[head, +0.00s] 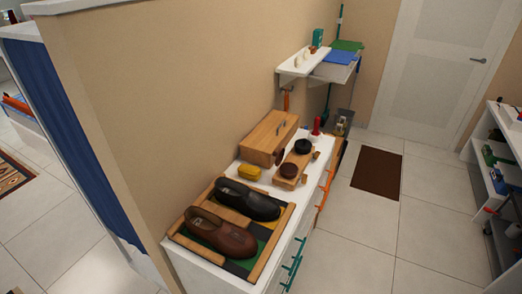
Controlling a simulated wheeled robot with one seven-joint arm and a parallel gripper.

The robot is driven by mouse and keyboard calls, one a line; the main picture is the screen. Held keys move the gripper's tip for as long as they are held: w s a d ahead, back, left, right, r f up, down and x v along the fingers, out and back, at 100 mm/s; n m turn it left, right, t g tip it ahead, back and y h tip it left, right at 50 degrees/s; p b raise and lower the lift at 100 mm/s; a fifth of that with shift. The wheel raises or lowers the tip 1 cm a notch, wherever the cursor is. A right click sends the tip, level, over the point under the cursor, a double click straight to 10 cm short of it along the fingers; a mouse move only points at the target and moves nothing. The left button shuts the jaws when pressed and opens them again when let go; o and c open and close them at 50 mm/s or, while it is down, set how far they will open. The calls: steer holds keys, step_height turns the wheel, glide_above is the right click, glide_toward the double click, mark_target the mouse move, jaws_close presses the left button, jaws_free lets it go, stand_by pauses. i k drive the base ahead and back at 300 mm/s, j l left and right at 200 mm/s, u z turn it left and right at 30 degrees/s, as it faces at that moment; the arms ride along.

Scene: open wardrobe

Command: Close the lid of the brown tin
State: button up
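A small round tin (289,170), apparently the brown tin, sits on a small wooden stand on top of the white cabinet. A dark reddish-brown disc (278,157) stands steeply tilted at its left edge. It looks like the tin's lid, raised open, though the hinge is too small to make out. A black round tin (303,146) lies at the far end of the same stand. My gripper is not in view.
The cabinet top (183,252) also bears a brown shoe (220,234), a black shoe (246,199), a yellow block (249,172), a wooden box (268,138) and a red-handled item (316,126). A wall shelf (298,68) hangs beyond. Tiled floor (350,255) lies clear to the right.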

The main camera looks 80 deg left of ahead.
mark_target(279, 156)
steer(key=i+j+u, duration=0.3)
steer(key=u, duration=0.15)
steer(key=i+j+u, duration=0.1)
steer(key=i+u, duration=0.8)
steer(key=i+l+u, duration=0.1)
steer(key=i+u, duration=0.6)
steer(key=u, duration=0.15)
steer(key=i+u, duration=0.3)
steer(key=u, duration=0.15)
steer(key=i+l+u, duration=0.15)
steer(key=u, duration=0.25)
steer(key=i+l+u, duration=0.25)
steer(key=u, duration=0.2)
steer(key=i+u, duration=0.15)
steer(key=u, duration=0.25)
steer(key=i+u, duration=0.1)
steer(key=u, duration=0.35)
steer(key=i+l+u, duration=0.1)
steer(key=u, duration=0.3)
steer(key=i+l+u, duration=0.1)
steer(key=u, duration=0.3)
steer(key=i+l+u, duration=0.1)
steer(key=u, duration=0.35)
steer(key=i+l+u, duration=0.15)
steer(key=l+u, duration=0.15)
steer(key=u, duration=0.15)
